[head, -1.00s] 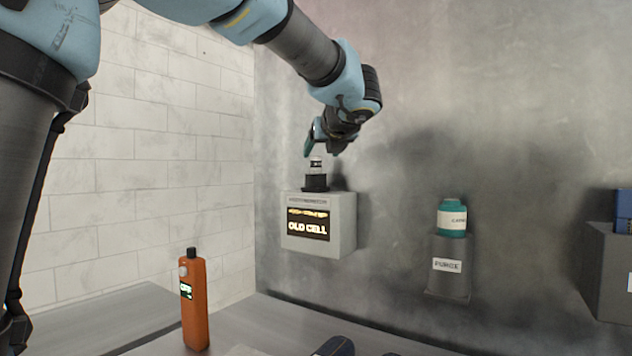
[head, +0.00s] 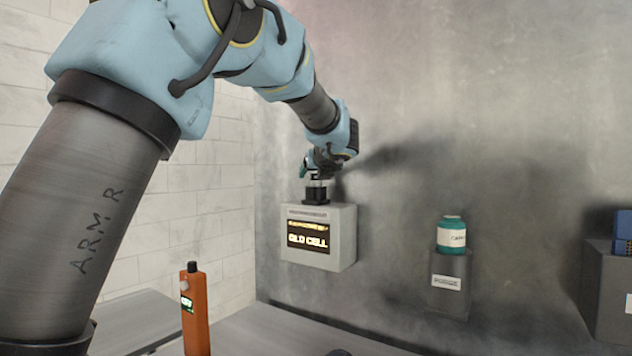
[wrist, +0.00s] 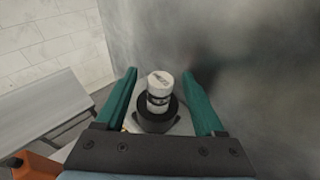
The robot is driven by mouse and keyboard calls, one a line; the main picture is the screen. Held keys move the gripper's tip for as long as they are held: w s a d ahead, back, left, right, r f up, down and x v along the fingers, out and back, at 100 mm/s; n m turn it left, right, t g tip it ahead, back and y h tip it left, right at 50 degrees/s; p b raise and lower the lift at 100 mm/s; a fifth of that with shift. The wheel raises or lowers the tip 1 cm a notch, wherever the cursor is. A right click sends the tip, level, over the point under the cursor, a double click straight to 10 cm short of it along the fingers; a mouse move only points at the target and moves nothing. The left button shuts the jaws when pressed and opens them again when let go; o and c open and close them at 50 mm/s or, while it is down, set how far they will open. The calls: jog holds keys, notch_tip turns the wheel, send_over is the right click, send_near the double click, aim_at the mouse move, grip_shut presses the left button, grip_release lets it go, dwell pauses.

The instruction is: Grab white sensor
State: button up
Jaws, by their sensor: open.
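The white sensor (wrist: 159,86) is a small white cylinder with a dark band. In the wrist view it stands in a round black socket (wrist: 156,118) on top of the grey monitor box (head: 347,240), whose screen reads "OLD CELL". My gripper (wrist: 160,82) is open, with one green finger on each side of the sensor and a visible gap to both. In the head view my gripper (head: 318,172) is over the box from above. It hides most of the sensor there, and the black socket shows below it.
A teal-and-white jar (head: 451,236) stands on a grey wall bracket (head: 447,285) to the right. A blue item (head: 623,230) sits on a dark box (head: 606,285) at the far right. An orange handheld meter (head: 195,315) stands at the lower left. The wall is close behind the monitor box.

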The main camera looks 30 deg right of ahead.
grip_shut()
dwell(0.6)
